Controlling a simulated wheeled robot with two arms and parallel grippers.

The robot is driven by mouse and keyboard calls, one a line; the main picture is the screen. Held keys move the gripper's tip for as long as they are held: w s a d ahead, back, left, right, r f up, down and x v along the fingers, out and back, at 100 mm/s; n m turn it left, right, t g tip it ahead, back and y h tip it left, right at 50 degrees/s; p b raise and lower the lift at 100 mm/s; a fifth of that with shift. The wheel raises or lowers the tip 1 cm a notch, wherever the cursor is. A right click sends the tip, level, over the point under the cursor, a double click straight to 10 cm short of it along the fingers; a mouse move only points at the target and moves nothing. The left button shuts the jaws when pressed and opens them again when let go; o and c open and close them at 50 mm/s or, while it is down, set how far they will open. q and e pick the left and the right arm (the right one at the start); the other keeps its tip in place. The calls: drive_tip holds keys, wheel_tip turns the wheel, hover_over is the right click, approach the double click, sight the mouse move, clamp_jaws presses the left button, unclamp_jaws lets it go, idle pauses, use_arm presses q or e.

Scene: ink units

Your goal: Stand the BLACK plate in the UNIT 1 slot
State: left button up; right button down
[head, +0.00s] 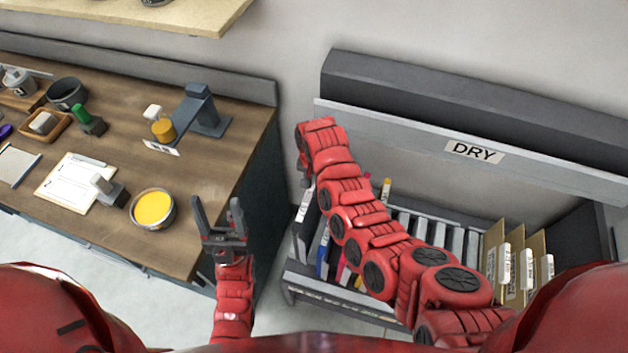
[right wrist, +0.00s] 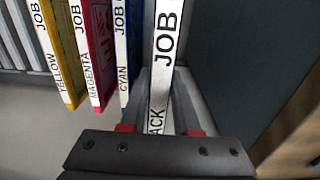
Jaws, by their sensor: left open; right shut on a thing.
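The black plate shows in the right wrist view as an upright white-edged plate (right wrist: 165,62) lettered "JOB" and "...ACK". My right gripper (right wrist: 163,128) is shut on its edge, with one finger on each side. In the head view the plate (head: 304,212) stands at the left end of the drying rack, partly behind my right arm. My right gripper is mostly hidden there by its own wrist. My left gripper (head: 220,222) is open and empty, in front of the bench's right end. I see no slot marked UNIT 1.
Yellow (right wrist: 55,60), magenta (right wrist: 88,60) and cyan (right wrist: 122,60) plates stand left of the black one. The rack (head: 450,238) under the DRY sign (head: 474,151) has empty slots mid-way and tan boards (head: 505,262) at right. The bench (head: 225,150) holds an ink tin (head: 153,208).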

drive_tip(key=shift+f+b, duration=4.25)
drive_tip(key=shift+f, duration=1.8)
drive_tip(key=shift+f+b, duration=0.3)
drive_tip(key=shift+b, duration=0.1)
drive_tip(key=c, duration=0.6)
unclamp_jaws()
drive_tip(key=shift+o, duration=0.2)
